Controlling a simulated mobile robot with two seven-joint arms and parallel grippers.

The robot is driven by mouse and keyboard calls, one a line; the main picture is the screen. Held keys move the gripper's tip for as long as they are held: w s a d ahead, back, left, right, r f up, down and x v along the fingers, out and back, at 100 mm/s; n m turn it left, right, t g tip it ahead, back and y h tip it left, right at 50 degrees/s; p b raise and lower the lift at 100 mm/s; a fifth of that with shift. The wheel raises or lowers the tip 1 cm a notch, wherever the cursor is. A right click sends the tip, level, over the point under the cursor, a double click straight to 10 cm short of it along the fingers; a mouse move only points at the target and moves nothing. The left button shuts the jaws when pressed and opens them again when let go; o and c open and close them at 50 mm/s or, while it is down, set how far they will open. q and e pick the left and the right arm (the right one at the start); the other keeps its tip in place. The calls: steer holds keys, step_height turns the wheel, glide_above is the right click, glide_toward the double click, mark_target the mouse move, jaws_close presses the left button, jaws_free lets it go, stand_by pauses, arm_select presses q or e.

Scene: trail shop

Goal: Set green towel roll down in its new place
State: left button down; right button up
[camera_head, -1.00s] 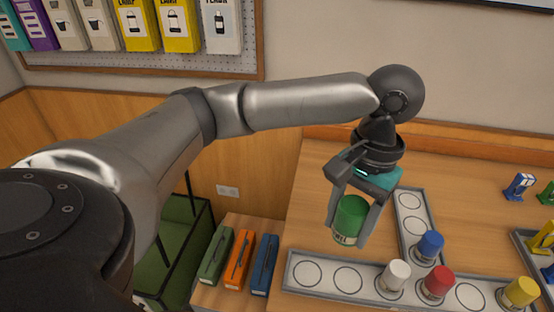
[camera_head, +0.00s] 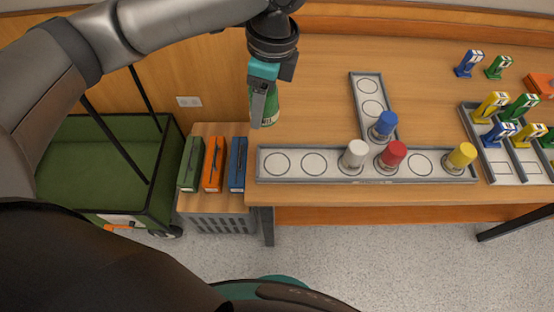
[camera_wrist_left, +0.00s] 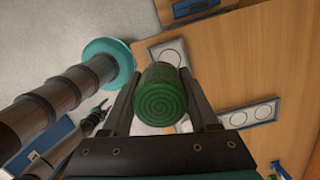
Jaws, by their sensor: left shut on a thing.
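My left gripper (camera_head: 263,118) is shut on the green towel roll (camera_head: 273,106), which it holds upright over the wooden table. In the head view the roll appears just behind the left end of the long grey tray (camera_head: 310,179); its exact height is unclear. In the left wrist view the roll's spiral end (camera_wrist_left: 161,97) sits between both fingers. The long tray has marked circles: the two at left are empty, then come a white roll (camera_head: 354,156), a red roll (camera_head: 392,156), an empty circle and a yellow roll (camera_head: 460,157). My right gripper is not seen.
A shorter grey tray (camera_head: 354,92) behind has a blue roll (camera_head: 384,124) and two empty circles. Green, orange (camera_head: 213,163) and blue cases stand left of the table. Small coloured items and trays (camera_head: 500,168) are at the right. A green cart (camera_head: 90,165) stands far left.

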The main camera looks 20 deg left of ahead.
mark_target(279, 161)
arm_select(q)
steer(key=m, duration=0.4)
steer(key=shift+w+d+p, duration=0.25)
steer(key=shift+w+p, duration=0.05)
steer(key=m, duration=0.3)
steer(key=m+t, duration=0.1)
steer(key=m, duration=0.1)
steer(key=shift+w+d+f+p, duration=0.15)
steer(key=shift+w+d+p, duration=0.1)
steer(key=shift+w+p, duration=0.15)
steer(key=m, duration=0.3)
steer(key=m+h, duration=0.1)
steer(key=m, duration=0.1)
steer(key=shift+w+d+m+t+p, duration=0.3)
steer(key=shift+w+p, duration=0.05)
steer(key=shift+w, duration=0.05)
steer(key=f+m+b, duration=0.1)
steer(key=f+m, duration=0.1)
steer(key=f, duration=0.4)
steer(key=f+m+b, duration=0.1)
steer(key=f, duration=0.6)
steer(key=f+m+h+b, duration=0.1)
steer(key=f+m, duration=0.1)
steer(key=f, duration=0.5)
steer(key=shift+w+d+f+m+b, duration=0.25)
steer(key=shift+w+d+m+b, duration=0.05)
steer(key=shift+w+b, duration=0.1)
steer(key=shift+c, duration=0.8)
jaws_free()
steer(key=shift+f, duration=0.1)
